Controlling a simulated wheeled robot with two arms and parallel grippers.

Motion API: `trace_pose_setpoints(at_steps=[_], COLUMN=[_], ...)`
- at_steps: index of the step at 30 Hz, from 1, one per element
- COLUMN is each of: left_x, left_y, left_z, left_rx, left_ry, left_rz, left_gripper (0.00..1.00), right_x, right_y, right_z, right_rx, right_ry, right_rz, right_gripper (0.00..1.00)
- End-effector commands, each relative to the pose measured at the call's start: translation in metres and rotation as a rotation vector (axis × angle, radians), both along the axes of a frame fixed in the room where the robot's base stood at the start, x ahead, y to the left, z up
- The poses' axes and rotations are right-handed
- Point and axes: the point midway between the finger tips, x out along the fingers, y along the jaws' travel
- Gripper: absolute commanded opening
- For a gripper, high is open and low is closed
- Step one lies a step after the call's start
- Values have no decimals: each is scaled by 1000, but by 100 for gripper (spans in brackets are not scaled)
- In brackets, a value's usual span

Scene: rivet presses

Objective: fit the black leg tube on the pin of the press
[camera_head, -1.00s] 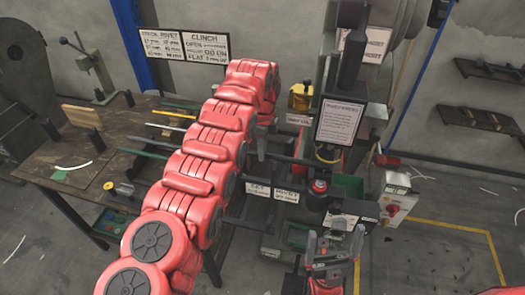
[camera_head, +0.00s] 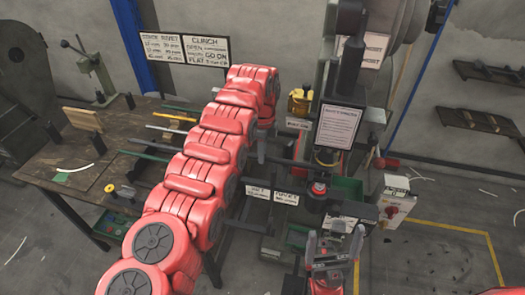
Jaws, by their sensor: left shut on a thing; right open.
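The press (camera_head: 349,75) stands right of centre, a dark upright column with a head. Below its head is a dark round post with a red ring (camera_head: 318,188); I cannot tell whether this is the pin. My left gripper (camera_head: 262,152) hangs at the end of the red arm, left of the press, its jaws mostly hidden. It is shut on a thin dark bar, seemingly the black leg tube (camera_head: 290,161), which lies roughly level and points right toward the press. Its far end is hard to make out, and it looks apart from the post. My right gripper (camera_head: 337,246) is open and empty at the bottom, in front of the press.
A wooden workbench (camera_head: 60,165) with rods and small tools is at left. A yellow container (camera_head: 301,101) stands behind the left gripper. Small signs (camera_head: 271,193) stand in front of the press.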

Motion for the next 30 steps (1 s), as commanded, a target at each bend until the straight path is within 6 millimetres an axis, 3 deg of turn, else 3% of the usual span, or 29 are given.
trace_pose_setpoints(at_steps=[30], left_x=[0], left_y=[0], left_z=[-19], left_rx=[0], left_ry=[1], left_rz=[-1], left_gripper=[0], right_x=[0], right_y=[0], right_z=[-13], right_rx=[0], right_ry=[0], right_rz=[0], right_gripper=[100])
